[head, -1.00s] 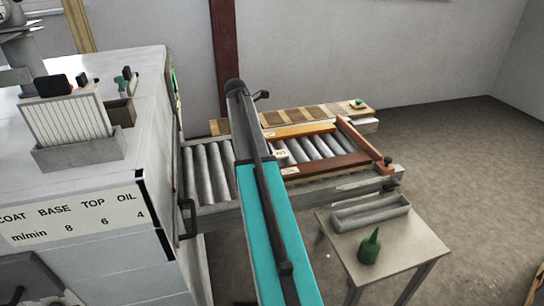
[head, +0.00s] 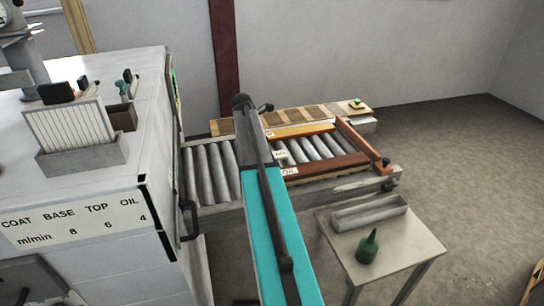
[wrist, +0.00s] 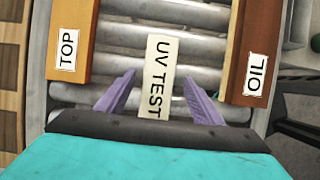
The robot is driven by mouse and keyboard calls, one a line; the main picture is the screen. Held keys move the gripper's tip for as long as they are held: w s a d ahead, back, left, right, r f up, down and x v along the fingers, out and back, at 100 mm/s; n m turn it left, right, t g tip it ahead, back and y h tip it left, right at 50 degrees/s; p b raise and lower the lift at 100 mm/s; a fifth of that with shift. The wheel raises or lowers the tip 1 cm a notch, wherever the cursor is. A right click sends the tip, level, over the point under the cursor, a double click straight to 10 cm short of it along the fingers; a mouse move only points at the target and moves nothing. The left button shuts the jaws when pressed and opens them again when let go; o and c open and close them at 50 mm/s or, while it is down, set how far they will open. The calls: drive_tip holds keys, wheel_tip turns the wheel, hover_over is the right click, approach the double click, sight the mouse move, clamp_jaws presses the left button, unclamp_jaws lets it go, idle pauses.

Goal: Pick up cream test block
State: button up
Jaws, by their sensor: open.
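The cream test block (wrist: 158,70), marked "UV TEST", lies on the metal rollers in the wrist view, its long side running away from me. In the head view a small cream piece (head: 280,155), likely the same block, shows on the rollers just right of my arm. My gripper (wrist: 159,79) is open, with one purple finger on each side of the block and gaps showing between. The block's near end reaches to the dark gripper body. In the head view my arm hides the gripper.
An orange-brown board labelled TOP (wrist: 77,35) lies left of the block, and a darker board labelled OIL (wrist: 250,45) lies right. Both flank the rollers (head: 213,165). A side table (head: 405,240) with a grey tray (head: 370,212) and green bottle (head: 367,247) stands front right.

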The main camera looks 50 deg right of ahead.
drive_tip(key=shift+c, duration=0.2)
idle(0.3)
drive_tip(key=c, duration=1.2)
drive_tip(key=shift+r, duration=0.1)
drive_tip(key=shift+r+b, duration=1.15)
drive_tip(key=shift+r, duration=3.8)
